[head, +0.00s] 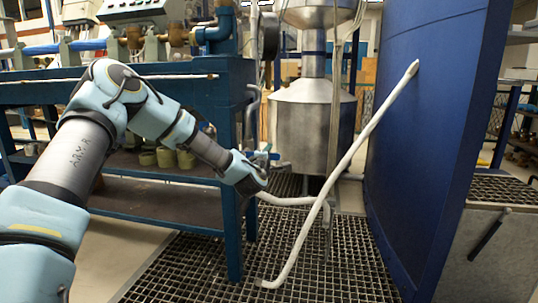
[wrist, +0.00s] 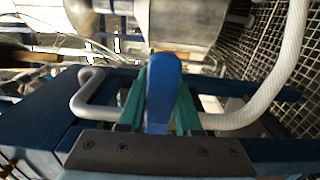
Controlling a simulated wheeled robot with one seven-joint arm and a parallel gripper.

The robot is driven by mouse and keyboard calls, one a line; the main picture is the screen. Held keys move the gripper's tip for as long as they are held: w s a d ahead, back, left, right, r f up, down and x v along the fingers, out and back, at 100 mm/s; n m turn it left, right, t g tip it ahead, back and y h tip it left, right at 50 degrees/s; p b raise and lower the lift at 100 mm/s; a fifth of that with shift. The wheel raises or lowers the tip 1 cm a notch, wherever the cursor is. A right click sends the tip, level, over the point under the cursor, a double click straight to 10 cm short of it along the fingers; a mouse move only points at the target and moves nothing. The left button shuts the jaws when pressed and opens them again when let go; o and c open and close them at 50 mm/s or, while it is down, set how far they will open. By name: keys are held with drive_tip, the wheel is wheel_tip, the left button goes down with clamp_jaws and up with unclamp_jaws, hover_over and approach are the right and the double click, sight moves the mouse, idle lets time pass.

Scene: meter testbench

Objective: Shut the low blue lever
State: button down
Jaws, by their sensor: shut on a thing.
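The low blue lever (wrist: 163,82) stands in the middle of the wrist view, with its rounded end up in the picture. My gripper (wrist: 160,108) has its two green fingers on either side of the lever and is shut on it. In the head view my gripper (head: 262,168) is at the end of my outstretched arm, beside the blue bench's right leg. A small blue part of the lever (head: 273,155) shows just past it. The lever's lower end and its valve body are hidden by my gripper.
A white hose (head: 335,170) runs from the floor grating (head: 180,270) up to the large blue panel (head: 430,130) on the right. A steel tank (head: 310,120) stands behind. The blue bench (head: 160,90) with pipes and valves is at the left.

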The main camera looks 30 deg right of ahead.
drive_tip(key=shift+r, duration=0.1)
drive_tip(key=c, duration=0.6)
unclamp_jaws()
drive_tip(key=p+v, duration=0.2)
drive_tip(key=v, duration=0.9)
drive_tip(key=shift+w, duration=0.1)
